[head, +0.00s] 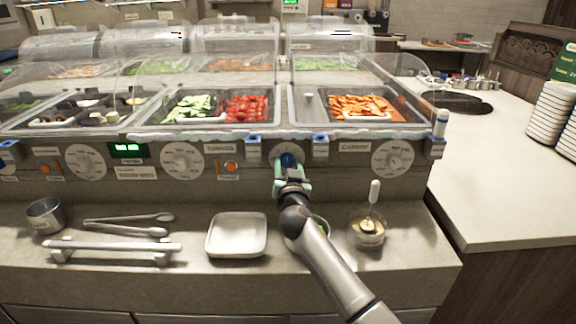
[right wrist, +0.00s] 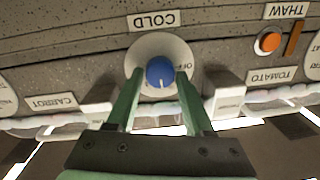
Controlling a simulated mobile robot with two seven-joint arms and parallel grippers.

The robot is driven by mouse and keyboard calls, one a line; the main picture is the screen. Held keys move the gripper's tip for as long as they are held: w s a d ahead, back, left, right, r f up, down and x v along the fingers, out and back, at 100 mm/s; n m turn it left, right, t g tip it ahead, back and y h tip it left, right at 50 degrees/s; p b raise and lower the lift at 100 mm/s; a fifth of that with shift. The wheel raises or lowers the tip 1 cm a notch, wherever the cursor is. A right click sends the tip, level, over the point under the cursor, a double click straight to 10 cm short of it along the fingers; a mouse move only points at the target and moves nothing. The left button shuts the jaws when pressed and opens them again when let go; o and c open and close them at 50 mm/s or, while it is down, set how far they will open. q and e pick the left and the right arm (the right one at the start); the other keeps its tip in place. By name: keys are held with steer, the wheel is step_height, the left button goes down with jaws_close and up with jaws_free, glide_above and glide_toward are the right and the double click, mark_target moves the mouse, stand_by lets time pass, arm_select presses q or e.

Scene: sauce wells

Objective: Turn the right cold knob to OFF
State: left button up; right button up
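The right cold knob (head: 288,160) is blue and sits on a round pale dial on the counter's front panel. In the right wrist view, which is upside down, the knob (right wrist: 160,72) is near the middle, with the COLD label (right wrist: 153,20) above. OFF lettering is at the dial's right, and a white mark on the knob points down in the picture. My right gripper (head: 289,172) is at the knob. Its green fingers (right wrist: 160,85) are spread on either side of the knob, with small gaps showing. My left gripper is not in view.
Round gauges (head: 392,158) flank the knob on the panel. Blue-topped brackets (head: 320,146) stand close on both sides. Below are a white square dish (head: 237,235), tongs (head: 130,223), a metal cup (head: 46,215) and a clear cup with a spoon (head: 368,230). Food pans and clear covers are above.

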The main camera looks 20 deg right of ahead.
jaws_close()
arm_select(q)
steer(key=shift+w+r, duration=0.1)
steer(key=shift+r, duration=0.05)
arm_select(e)
steer(key=shift+n, duration=0.4)
steer(key=n, duration=0.3)
steer(key=shift+r+n+p, duration=0.1)
steer(key=shift+n+p, duration=0.2)
steer(key=shift+n, duration=0.1)
steer(key=n, duration=0.3)
steer(key=shift+a+n+g+p, duration=0.1)
steer(key=shift+n+g+p, duration=0.2)
steer(key=shift+p, duration=0.1)
steer(key=n+p, duration=0.1)
steer(key=n, duration=0.3)
steer(key=shift+h, duration=0.3)
steer(key=n+p, duration=0.1)
steer(key=n, duration=0.2)
steer(key=shift+n, duration=0.4)
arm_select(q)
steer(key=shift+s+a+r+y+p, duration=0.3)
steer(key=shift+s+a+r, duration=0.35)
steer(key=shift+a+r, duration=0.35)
arm_select(e)
steer(key=shift+n, duration=0.6)
steer(key=shift+a, duration=0.1)
